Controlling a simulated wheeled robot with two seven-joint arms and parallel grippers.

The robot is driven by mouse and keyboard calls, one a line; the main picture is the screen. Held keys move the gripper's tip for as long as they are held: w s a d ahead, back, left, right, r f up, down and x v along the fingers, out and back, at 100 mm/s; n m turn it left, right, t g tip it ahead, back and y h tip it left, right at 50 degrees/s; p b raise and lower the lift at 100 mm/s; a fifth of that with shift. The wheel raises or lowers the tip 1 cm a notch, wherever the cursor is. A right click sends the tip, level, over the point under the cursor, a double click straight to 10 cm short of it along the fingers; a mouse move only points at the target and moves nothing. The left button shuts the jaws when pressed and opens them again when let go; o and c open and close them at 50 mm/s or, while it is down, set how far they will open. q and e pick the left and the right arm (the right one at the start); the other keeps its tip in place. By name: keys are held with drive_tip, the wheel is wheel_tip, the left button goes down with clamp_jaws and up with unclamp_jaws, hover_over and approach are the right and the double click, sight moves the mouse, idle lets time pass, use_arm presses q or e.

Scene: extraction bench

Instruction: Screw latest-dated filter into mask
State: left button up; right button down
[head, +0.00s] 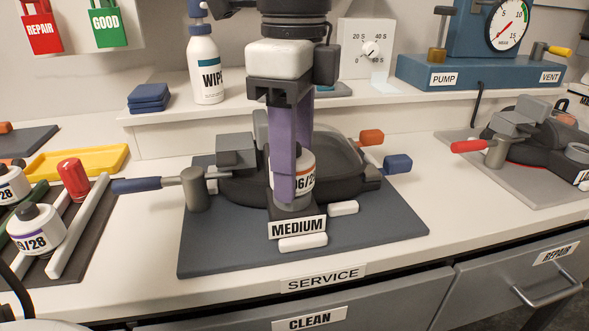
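My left gripper (292,185) comes down from the top centre with purple fingers. One finger passes in front of a white filter (307,172) with an orange band, the other goes behind it, and they look shut on it. Its label is partly covered and reads about "06/2". The filter stands upright at the front of a dark mask (345,180) held on a grey mat (215,255); whether its thread is engaged cannot be seen. At the left, a dark-capped filter (38,232) reads about "9/28", and another filter (10,185) is cut by the edge. My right gripper is out of view.
A blue-handled clamp (195,188) stands left of the mask. A red cylinder (73,180) and a yellow tray (80,161) are at the left. A second mask (540,140) lies on the right mat. A wipe bottle (206,70) and pump (482,72) stand on the shelf.

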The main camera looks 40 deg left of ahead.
use_arm(q)
drive_tip(key=c, duration=0.3)
drive_tip(key=m, duration=0.2)
drive_tip(key=shift+r+m+p, duration=0.1)
drive_tip(key=shift+m+p, duration=0.2)
drive_tip(key=shift+p, duration=0.05)
drive_tip(key=m, duration=0.3)
drive_tip(key=shift+p, duration=0.3)
drive_tip(key=m+p, duration=0.1)
drive_tip(key=m, duration=0.3)
drive_tip(key=shift+d+m, duration=0.1)
drive_tip(key=shift+m, duration=0.3)
drive_tip(key=m, duration=0.3)
drive_tip(key=m+p, duration=0.1)
drive_tip(key=m, duration=0.5)
drive_tip(key=shift+m+p, duration=0.4)
drive_tip(key=m+p, duration=0.1)
drive_tip(key=m, duration=0.3)
drive_tip(key=shift+m, duration=0.4)
drive_tip(key=m, duration=0.2)
drive_tip(key=shift+m, duration=0.3)
drive_tip(key=o, duration=1.2)
